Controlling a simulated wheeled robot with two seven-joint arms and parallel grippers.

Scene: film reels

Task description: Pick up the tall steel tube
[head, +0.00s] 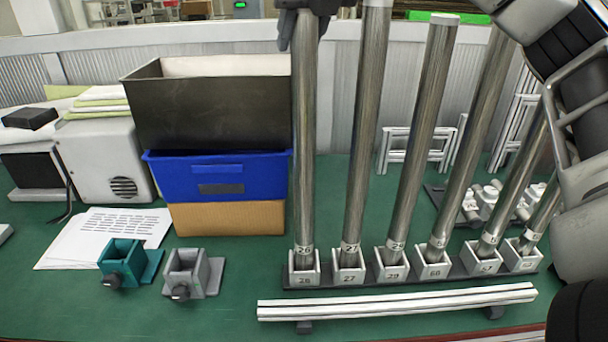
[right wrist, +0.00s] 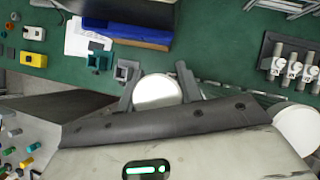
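Several steel tubes stand in a row of square white sockets. The leftmost tube (head: 304,150), marked 26, stands upright in its socket (head: 304,276). Its top is hidden behind my right gripper (head: 303,20) at the top edge of the head view. In the right wrist view, a round white tube end (right wrist: 157,91) lies between the two fingers of my right gripper (right wrist: 158,82), with one finger close on each side. Whether they press on it cannot be told. My left gripper is not in view.
More tubes, such as the one marked 27 (head: 365,130), stand close to the right. A blue bin (head: 215,178) with a dark bin (head: 205,110) on it is just left. A white rail (head: 400,302) lies in front. Grey (head: 187,268) and teal (head: 122,262) holders stand front left.

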